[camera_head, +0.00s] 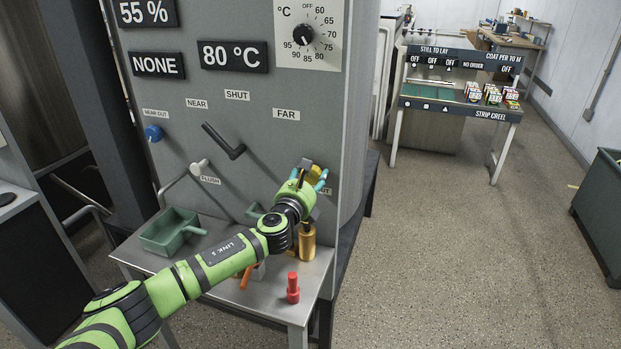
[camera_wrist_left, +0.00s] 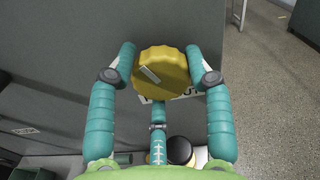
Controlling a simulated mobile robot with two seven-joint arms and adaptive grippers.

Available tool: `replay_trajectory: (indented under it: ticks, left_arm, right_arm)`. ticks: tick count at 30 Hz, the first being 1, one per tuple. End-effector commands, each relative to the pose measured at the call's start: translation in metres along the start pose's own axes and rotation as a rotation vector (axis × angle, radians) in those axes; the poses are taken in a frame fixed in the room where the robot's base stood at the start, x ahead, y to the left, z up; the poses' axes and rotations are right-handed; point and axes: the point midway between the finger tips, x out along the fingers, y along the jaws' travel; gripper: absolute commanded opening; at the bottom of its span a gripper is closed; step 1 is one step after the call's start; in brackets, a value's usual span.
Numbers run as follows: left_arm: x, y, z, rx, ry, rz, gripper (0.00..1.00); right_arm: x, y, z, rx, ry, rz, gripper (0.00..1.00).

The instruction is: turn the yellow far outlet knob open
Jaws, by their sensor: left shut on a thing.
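The yellow far outlet knob (camera_wrist_left: 163,75) is a round, ridged knob with a pale slanted mark on its face. It is on the grey machine panel (camera_head: 258,147). My left gripper (camera_wrist_left: 168,72) has its teal fingers on both sides of the knob and is shut on it. In the head view the knob (camera_head: 313,172) is mostly behind my left gripper (camera_head: 312,180). The label beside the knob is partly covered. My right gripper is not in view.
Below the panel, a metal shelf (camera_head: 213,238) holds a green scoop-like tray (camera_head: 168,232), a brass cylinder (camera_head: 307,243) and a red plug-like piece (camera_head: 293,288). A black lever (camera_head: 224,142) and blue knob (camera_head: 153,133) are on the panel.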

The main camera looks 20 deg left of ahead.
Motion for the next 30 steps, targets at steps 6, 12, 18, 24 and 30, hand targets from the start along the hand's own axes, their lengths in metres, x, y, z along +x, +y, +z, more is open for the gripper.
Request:
replay_trajectory:
  ticks: [6, 12, 18, 24, 30]
  left_arm:
    - [0.001, -0.001, 0.004, -0.212, -0.009, -0.003, 0.18]
    - [0.001, 0.000, 0.005, -0.402, -0.010, -0.003, 0.18]
    - [0.001, 0.000, 0.006, -0.591, -0.010, -0.005, 0.18]
    - [0.001, 0.001, 0.006, -0.781, -0.011, -0.006, 0.18]
    - [0.001, 0.002, 0.006, -0.970, -0.011, -0.007, 0.17]
  right_arm:
    - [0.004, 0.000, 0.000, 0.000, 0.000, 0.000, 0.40]
    - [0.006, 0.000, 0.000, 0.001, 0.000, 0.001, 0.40]
    - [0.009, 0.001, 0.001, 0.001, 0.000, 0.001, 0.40]
    - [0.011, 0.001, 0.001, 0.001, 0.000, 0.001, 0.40]
    - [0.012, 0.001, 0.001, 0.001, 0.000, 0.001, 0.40]
